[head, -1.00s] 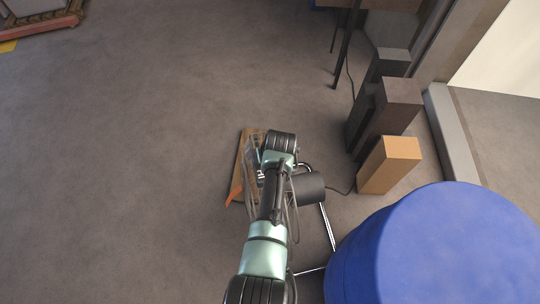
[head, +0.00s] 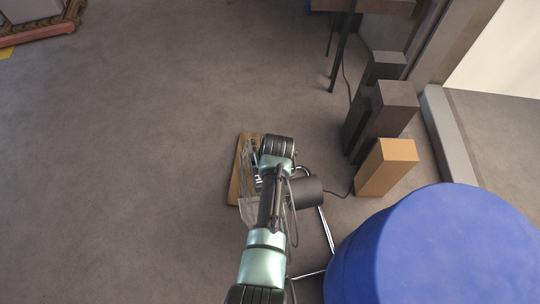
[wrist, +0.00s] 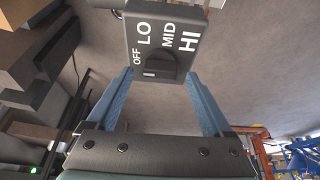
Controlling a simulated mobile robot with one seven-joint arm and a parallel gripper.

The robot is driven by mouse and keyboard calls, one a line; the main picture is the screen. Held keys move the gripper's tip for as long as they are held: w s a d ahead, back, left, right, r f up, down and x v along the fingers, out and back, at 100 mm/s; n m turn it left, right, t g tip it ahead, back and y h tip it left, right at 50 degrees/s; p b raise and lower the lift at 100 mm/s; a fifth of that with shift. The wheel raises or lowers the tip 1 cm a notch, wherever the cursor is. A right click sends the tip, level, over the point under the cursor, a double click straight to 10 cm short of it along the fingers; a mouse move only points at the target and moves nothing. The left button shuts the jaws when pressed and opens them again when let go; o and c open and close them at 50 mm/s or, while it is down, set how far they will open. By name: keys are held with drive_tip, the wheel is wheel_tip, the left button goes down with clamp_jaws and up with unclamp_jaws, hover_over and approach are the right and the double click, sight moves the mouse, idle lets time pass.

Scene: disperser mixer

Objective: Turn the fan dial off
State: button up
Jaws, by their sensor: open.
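In the wrist view the fan dial (wrist: 160,66) is a dark round knob on a grey control box (wrist: 190,18). White labels on the box read OFF, LO, MID and HI. A short white mark shows at the dial's lower left, below OFF; I cannot tell for sure which setting it marks. My gripper (wrist: 160,74) is open, its two blue fingers at either side of the dial and near the lower part of the box. Contact cannot be made out. In the head view my arm covers most of the gripper area, and the dial is not visible.
In the head view a black cylinder (head: 306,191) with chrome legs stands right of my arm, beside a wooden board (head: 237,182). A large blue round object (head: 440,250) is at lower right. Brown and dark boxes (head: 388,165) stand behind.

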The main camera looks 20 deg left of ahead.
drive_tip(key=p+v, duration=0.2)
drive_tip(key=v, duration=1)
